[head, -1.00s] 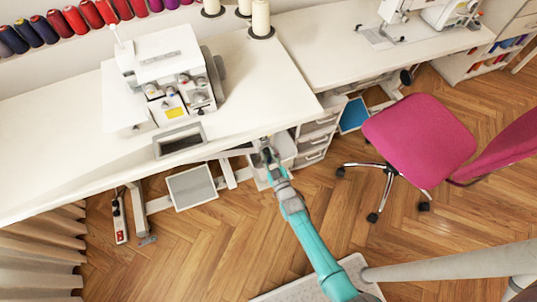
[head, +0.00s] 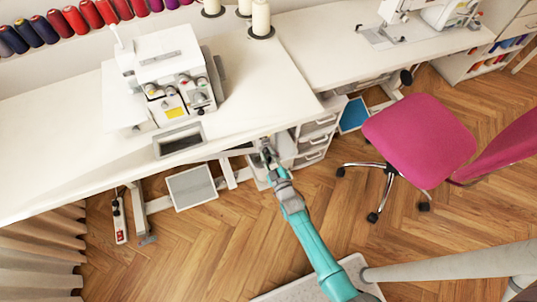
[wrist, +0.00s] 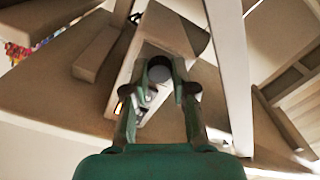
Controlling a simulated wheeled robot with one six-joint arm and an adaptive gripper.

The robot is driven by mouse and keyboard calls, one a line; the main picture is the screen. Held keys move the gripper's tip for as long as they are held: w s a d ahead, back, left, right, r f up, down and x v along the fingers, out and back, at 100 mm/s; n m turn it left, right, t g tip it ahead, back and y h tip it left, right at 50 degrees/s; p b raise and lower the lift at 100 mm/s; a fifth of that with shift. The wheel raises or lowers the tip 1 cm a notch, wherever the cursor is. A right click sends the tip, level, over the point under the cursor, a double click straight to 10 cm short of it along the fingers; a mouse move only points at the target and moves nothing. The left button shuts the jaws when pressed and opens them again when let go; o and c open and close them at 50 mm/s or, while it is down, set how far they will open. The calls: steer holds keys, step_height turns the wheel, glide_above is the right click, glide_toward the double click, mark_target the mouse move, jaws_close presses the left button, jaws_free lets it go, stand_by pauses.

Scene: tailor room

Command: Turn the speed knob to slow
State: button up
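In the head view my gripper (head: 266,150) is at the front edge of the white table (head: 262,88), right of the sewing machine (head: 174,75). In the wrist view my gripper (wrist: 162,72) has its two fingers angled inward, with their tips close together. In the head view the knob is not distinguishable.
A white drawer unit (head: 315,139) stands under the table beside my gripper. A pink chair (head: 420,140) is to the right. A framed grey panel (head: 191,187) and a power strip (head: 119,218) are below the table at left.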

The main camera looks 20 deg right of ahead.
steer(key=o, duration=0.3)
steer(key=shift+o, duration=0.2)
steer(key=s, duration=1.2)
steer(key=s+r+m+g, duration=0.15)
steer(key=s+r, duration=0.35)
steer(key=s, duration=0.5)
steer(key=s+r+m, duration=0.2)
steer(key=s+r, duration=0.3)
steer(key=s, duration=0.5)
steer(key=s+r+m+g, duration=0.1)
steer(key=s+r, duration=0.4)
steer(key=r, duration=0.3)
steer(key=s+r+m, duration=0.1)
steer(key=s+r, duration=0.5)
steer(key=r, duration=0.3)
steer(key=shift+g, duration=0.35)
